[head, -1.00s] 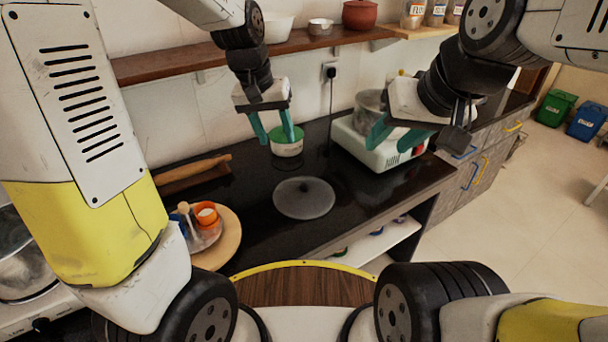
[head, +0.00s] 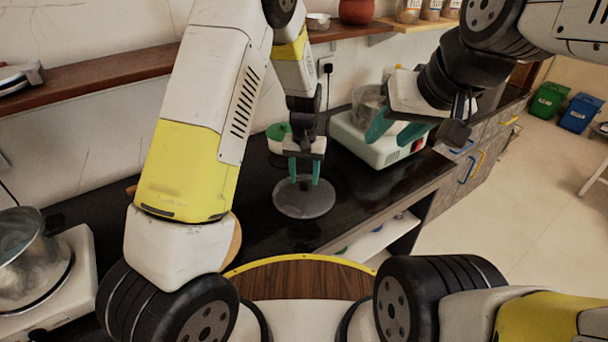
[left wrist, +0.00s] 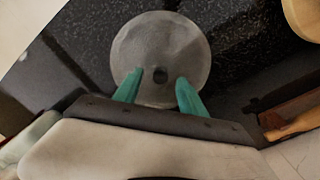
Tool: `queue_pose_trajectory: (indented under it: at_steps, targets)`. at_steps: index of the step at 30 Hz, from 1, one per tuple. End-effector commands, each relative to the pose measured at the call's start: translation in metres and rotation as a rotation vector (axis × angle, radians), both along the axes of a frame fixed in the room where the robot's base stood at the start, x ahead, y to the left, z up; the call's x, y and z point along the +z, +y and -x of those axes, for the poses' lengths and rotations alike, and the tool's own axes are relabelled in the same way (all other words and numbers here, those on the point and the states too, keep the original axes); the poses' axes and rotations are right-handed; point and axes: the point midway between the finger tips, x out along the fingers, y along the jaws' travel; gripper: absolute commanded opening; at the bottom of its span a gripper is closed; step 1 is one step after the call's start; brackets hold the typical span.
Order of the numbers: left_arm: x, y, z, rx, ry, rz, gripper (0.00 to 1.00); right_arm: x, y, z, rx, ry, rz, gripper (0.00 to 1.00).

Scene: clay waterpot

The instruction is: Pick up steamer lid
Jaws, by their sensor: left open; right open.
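The steamer lid (head: 302,205) is a flat grey disc lying on the black counter in the head view. I cannot tell whether the fingertips touch the lid. My right gripper (head: 392,130) is open and empty, over the white appliance.
A white appliance (head: 375,150) with a metal pot (head: 367,105) stands right of the lid. A green-rimmed container (head: 277,138) is behind my left arm. A brown shelf (head: 110,75) runs along the wall. Bare counter (head: 350,205) lies right of the lid.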

Motion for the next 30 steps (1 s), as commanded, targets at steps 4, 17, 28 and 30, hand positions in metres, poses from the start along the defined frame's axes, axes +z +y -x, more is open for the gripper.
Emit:
queue_pose_trajectory:
  at_steps: [4, 17, 28, 30]
  targets:
    - [-0.022, 0.002, 0.000, -0.001, 0.002, -0.001, 0.48, 0.000, 0.000, 0.000, 0.000, 0.000, 0.000, 0.43]
    - [-0.028, 0.001, 0.000, 0.000, 0.000, 0.000, 0.29, 0.000, 0.000, 0.000, 0.000, 0.000, 0.000, 0.43]
    - [-0.028, 0.001, 0.000, 0.000, -0.001, 0.000, 0.00, 0.000, 0.000, 0.000, 0.000, 0.000, 0.000, 0.43]
    - [-0.028, 0.001, 0.000, 0.000, -0.001, 0.000, 0.00, 0.000, 0.000, 0.000, 0.000, 0.000, 0.000, 0.43]
